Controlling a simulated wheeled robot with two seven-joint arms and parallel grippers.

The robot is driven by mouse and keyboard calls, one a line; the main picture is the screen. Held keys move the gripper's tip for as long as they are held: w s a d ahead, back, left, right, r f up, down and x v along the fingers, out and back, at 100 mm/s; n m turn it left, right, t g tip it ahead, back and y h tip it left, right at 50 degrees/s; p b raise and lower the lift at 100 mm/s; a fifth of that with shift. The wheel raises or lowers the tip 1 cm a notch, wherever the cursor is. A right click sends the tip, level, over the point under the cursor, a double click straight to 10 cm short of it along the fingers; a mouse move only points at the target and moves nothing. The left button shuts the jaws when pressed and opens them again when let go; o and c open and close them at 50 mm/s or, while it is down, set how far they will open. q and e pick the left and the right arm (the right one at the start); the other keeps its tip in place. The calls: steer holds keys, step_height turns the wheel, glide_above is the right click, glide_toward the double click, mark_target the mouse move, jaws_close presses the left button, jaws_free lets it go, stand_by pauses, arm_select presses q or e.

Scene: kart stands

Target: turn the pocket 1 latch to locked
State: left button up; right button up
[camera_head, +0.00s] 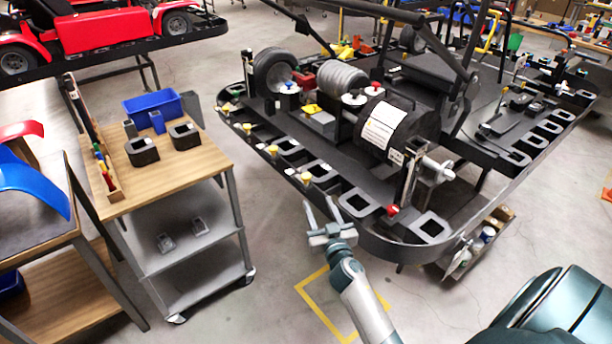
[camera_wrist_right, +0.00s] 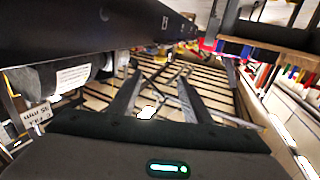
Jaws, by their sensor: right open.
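The black kart stand (camera_head: 345,185) has a rim with several square pockets and small coloured knobs along its front left edge. Yellow knobs (camera_head: 306,177) sit beside pockets on the left stretch, and a red knob (camera_head: 392,210) sits near the front corner. I cannot tell which of them is the pocket 1 latch or read its setting. My right gripper (camera_head: 320,206) is open and empty, its fingers pointing toward the rim, apart from the knobs as far as I can see. Its two fingers also show in the right wrist view (camera_wrist_right: 158,85). My left gripper is not in view.
A wooden-topped cart (camera_head: 185,165) with a blue bin (camera_head: 153,108) and dark blocks stands left of the stand. A dark beam (camera_wrist_right: 80,38) runs close above the gripper in the wrist view. Floor with a yellow marked square (camera_head: 312,296) lies below my right arm.

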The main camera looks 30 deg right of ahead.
mark_target(307, 179)
steer(key=b+x, duration=0.1)
steer(key=x, duration=1.2)
steer(key=shift+w+f, duration=0.15)
steer(key=shift+x, duration=0.9)
steer(key=c, duration=1.1)
